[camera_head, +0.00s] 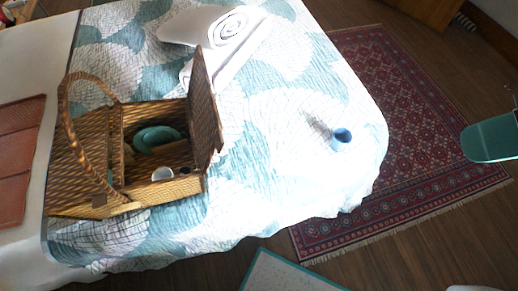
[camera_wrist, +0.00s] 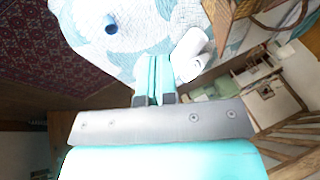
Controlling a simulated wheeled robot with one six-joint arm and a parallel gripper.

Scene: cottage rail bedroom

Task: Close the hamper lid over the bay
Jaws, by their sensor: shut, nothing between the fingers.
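The wicker hamper (camera_head: 152,192) stands on the bed, on the left in the head view. Its right-hand lid (camera_head: 205,105) is open and stands nearly upright along the bay's right side. The open bay (camera_head: 128,155) holds teal dishes (camera_head: 157,137), a white cup (camera_head: 162,173) and a small dark item. The left half is covered by woven wicker (camera_head: 80,150), and an arched handle (camera_head: 68,115) rises over it. In the wrist view, part of the hamper (camera_wrist: 222,15) shows at the top edge. My gripper (camera_wrist: 156,62) is shut and empty, apart from the hamper.
A blue cup (camera_head: 341,138) stands on the bed right of the hamper. A rolled white item (camera_head: 235,28) lies behind the lid; it also shows in the wrist view (camera_wrist: 190,55). Reddish-brown folded cloth (camera_head: 20,150) lies at far left. A patterned rug (camera_head: 400,120) covers the floor beyond the bed.

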